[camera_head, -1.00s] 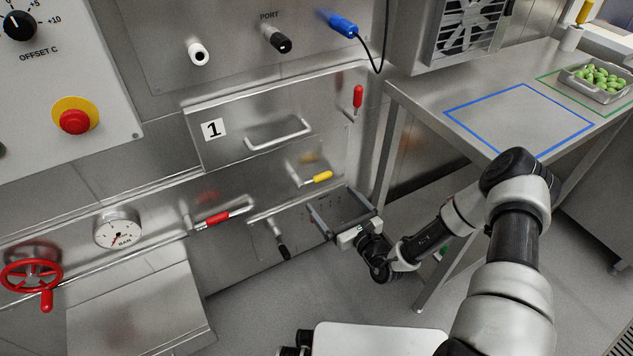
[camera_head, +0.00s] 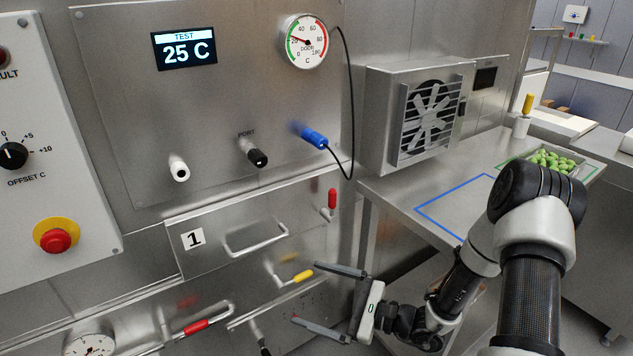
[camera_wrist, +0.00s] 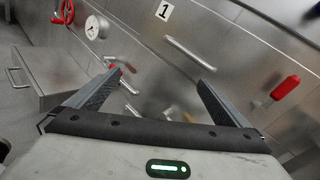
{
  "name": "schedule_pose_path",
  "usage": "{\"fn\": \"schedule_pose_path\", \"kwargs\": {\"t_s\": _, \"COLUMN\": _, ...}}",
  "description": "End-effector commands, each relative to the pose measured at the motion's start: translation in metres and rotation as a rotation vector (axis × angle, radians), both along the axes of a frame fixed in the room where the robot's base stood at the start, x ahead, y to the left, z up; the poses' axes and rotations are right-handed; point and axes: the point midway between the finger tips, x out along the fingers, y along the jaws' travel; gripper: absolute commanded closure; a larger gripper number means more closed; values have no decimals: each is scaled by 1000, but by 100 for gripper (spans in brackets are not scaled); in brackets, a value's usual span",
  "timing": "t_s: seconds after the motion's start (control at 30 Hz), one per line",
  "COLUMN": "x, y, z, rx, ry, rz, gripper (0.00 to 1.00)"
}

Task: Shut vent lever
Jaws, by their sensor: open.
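Several levers sit on the steel front, and I read no "vent" label on any. A yellow-handled lever (camera_head: 300,276) sticks out below the door marked 1. A red-tipped lever (camera_head: 332,198) stands upright to the right of that door; a red grip also shows in the wrist view (camera_wrist: 286,88). A red-sleeved handle (camera_head: 196,326) is at the lower left, and a black-tipped lever (camera_head: 265,351) is cut by the bottom edge. My gripper (camera_head: 306,293) is open and empty, fingers pointing left toward the front near the yellow lever. The wrist view (camera_wrist: 160,77) shows nothing clearly between the fingers.
The door 1 handle (camera_head: 256,240) juts out above left of my gripper. A fan unit (camera_head: 425,115) and a steel table (camera_head: 395,190) with a blue outline stand to the right. A blue plug (camera_head: 314,136) with a black cable hangs above.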

Motion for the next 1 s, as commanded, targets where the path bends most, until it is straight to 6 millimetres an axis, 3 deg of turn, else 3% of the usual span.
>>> {"fn": "schedule_pose_path", "kwargs": {"t_s": 0.03, "x": -9, "y": 6, "z": 24, "rx": -59, "ry": -56, "rz": 93, "gripper": 0}}
{"fn": "schedule_pose_path", "kwargs": {"t_s": 0.1, "x": -27, "y": 13, "z": 50, "rx": -143, "ry": -118, "rz": 220, "gripper": 0}}
{"fn": "schedule_pose_path", "kwargs": {"t_s": 0.37, "x": -100, "y": 8, "z": 116, "rx": -525, "ry": -340, "rz": 619, "gripper": 0}}
{"fn": "schedule_pose_path", "kwargs": {"t_s": 0.5, "x": -132, "y": -12, "z": 142, "rx": -768, "ry": -460, "rz": 780, "gripper": 0}}
{"fn": "schedule_pose_path", "kwargs": {"t_s": 0.7, "x": -164, "y": -56, "z": 179, "rx": -1149, "ry": -636, "rz": 923, "gripper": 0}}
{"fn": "schedule_pose_path", "kwargs": {"t_s": 1.0, "x": -183, "y": -112, "z": 229, "rx": -1585, "ry": -831, "rz": 956, "gripper": 0}}
